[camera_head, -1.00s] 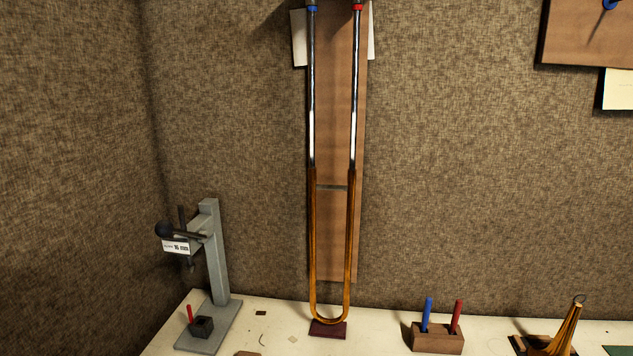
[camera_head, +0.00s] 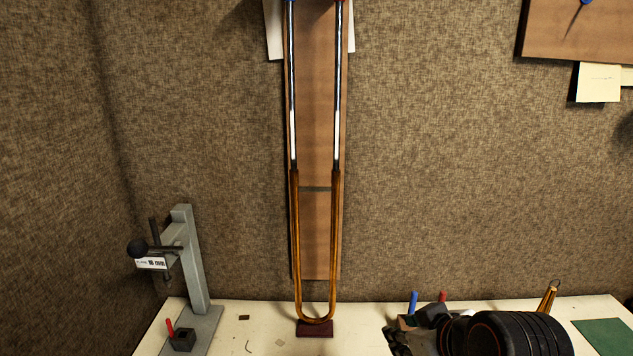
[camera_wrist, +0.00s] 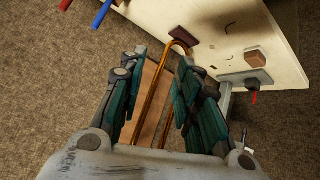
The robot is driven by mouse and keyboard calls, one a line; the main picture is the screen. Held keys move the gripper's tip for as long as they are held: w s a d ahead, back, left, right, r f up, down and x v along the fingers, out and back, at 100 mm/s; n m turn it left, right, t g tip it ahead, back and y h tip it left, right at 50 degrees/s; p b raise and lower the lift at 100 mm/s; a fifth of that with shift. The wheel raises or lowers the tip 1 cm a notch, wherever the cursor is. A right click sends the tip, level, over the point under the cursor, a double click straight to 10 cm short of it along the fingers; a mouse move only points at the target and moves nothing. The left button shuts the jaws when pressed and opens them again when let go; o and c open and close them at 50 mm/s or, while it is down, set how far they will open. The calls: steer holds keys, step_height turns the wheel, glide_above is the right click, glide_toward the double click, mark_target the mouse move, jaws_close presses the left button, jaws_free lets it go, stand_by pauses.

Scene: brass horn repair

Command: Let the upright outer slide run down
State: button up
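The outer slide (camera_head: 297,240) is a brass U-shaped tube. It stands upright against a wooden backboard (camera_head: 316,225), its bow down at a dark red block (camera_head: 315,329) on the bench. Two silver inner tubes (camera_head: 292,100) run up from it, with blue and red marks at the top edge of the head view. My gripper (camera_head: 400,340) is at the lower right of the head view, apart from the slide. In the wrist view my gripper (camera_wrist: 160,85) is open; the slide (camera_wrist: 158,90) shows beyond and between the spread fingers, not held.
A grey stand (camera_head: 192,260) with a black knob and a label is at the left. Behind my arm is a holder with blue (camera_head: 413,302) and red (camera_head: 443,296) pegs. A brass cone (camera_head: 549,298) and green mat (camera_head: 606,335) lie at the right.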

steer(key=w+a+r+n+t+y+p, duration=0.3)
steer(key=w+a+r+n+p, duration=0.45)
steer(key=r+n, duration=0.2)
steer(key=n+t+y+p, duration=0.1)
steer(key=n+t+p, duration=0.2)
steer(key=n+p, duration=0.3)
glide_toward(317, 190)
steer(key=shift+n, duration=0.45)
steer(key=b+x, duration=0.1)
steer(key=x, duration=0.9)
steer(key=shift+w+b, duration=0.3)
steer(key=shift+b, duration=0.1)
jaws_close()
